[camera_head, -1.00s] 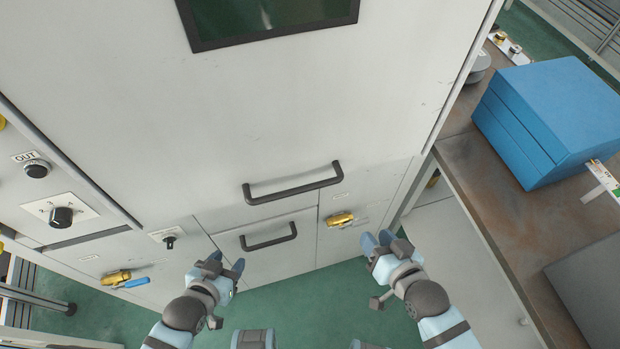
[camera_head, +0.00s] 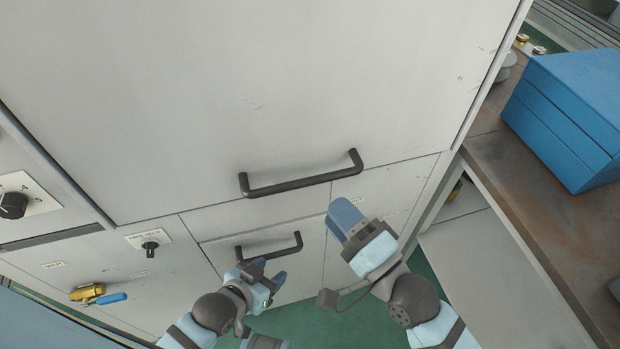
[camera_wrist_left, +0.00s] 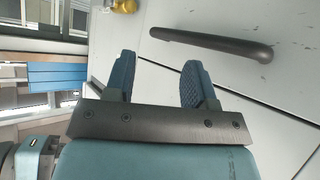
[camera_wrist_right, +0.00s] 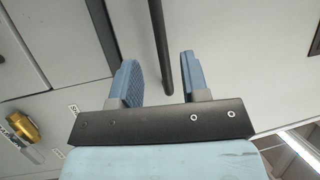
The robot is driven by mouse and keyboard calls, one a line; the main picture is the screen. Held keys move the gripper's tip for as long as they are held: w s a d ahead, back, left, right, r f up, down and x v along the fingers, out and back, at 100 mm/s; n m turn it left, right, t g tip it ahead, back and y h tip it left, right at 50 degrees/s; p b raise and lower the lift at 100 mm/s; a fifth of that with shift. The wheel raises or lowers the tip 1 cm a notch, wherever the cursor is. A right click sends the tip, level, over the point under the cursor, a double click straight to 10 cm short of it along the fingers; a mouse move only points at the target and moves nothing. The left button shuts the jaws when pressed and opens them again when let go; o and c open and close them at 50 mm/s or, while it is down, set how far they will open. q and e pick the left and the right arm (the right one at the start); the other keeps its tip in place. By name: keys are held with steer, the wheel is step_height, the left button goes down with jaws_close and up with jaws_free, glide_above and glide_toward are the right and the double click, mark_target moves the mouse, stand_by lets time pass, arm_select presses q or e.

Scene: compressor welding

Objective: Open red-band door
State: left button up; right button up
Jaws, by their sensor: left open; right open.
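The large light-grey door (camera_head: 240,90) fills the head view; no red band shows on it. Its dark bar handle (camera_head: 300,183) runs across its lower edge. My right gripper (camera_head: 345,215) is open, just below the right end of this handle. In the right wrist view a dark bar (camera_wrist_right: 161,45) reaches between the open, empty fingers (camera_wrist_right: 158,80), without visible contact. My left gripper (camera_head: 262,270) is open and empty, by the lower panel's dark handle (camera_head: 270,250). In the left wrist view a dark handle (camera_wrist_left: 212,43) lies beyond the fingers (camera_wrist_left: 157,75).
A workbench (camera_head: 510,180) with a blue box (camera_head: 570,115) stands at the right. A yellow valve with a blue lever (camera_head: 95,294) and knobs (camera_head: 150,247) are on the lower left panels. Another yellow valve (camera_wrist_right: 22,127) shows in the right wrist view.

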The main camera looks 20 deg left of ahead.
mark_target(308, 178)
steer(key=x, duration=0.8)
steer(key=shift+w+a, duration=0.1)
jaws_close()
